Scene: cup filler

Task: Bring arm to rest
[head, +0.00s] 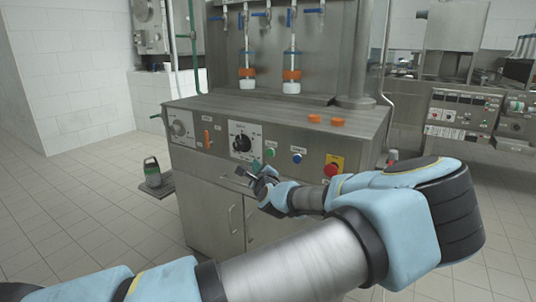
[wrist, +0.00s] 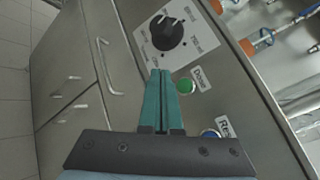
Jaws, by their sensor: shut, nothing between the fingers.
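My gripper (head: 254,168) is in front of the cup filler's control panel, below and near the black rotary knob (head: 241,142). In the wrist view, its two green fingers (wrist: 161,78) are together with nothing between them. The fingertips appear just below the dial plate of the knob (wrist: 168,33), beside the green button (wrist: 187,86). I cannot tell whether the fingertips touch the panel. My arm reaches from the lower left of the head view, bends at the right and comes back to the panel.
The panel also carries a red emergency button (head: 332,169), a blue button (head: 297,158) and orange caps (head: 337,121) on top. Two nozzles with white cups (head: 291,87) stand behind. The tiled floor at left is mostly clear.

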